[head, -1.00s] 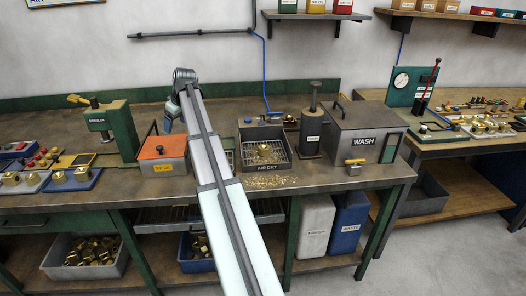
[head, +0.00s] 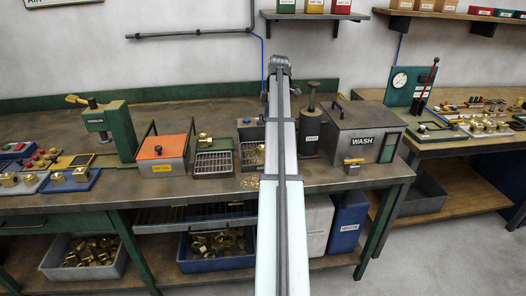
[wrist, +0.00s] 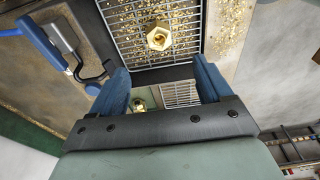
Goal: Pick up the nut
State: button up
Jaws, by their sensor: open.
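A brass nut (wrist: 159,38) with a round hole lies on the wire mesh of the air-dry tray (wrist: 206,22), at the top of the wrist view. My gripper (wrist: 160,78) is open, its two blue fingers apart with nothing held between them. The nut shows beyond the fingertips, roughly centred between them. In the head view the tray (head: 243,165) is partly covered by my arm, and the nut and my gripper are hidden.
A second brass piece (head: 204,138) sits at the wire rack (head: 212,163) left of the tray. An orange-lidded box (head: 162,149) stands further left. The WASH box (head: 357,141) and a dark cylinder (head: 311,135) stand right. Brass chips lie beside the tray.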

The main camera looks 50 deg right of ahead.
aim_at(263, 147)
jog(key=f, duration=0.4)
jog(key=w+a+f, duration=0.1)
jog(key=f, duration=0.8)
jog(key=shift+w+a+f, duration=0.15)
jog(key=shift+w+a, duration=0.1)
jog(key=shift+w, duration=0.1)
jog(key=shift+c, duration=0.2)
grip_shut()
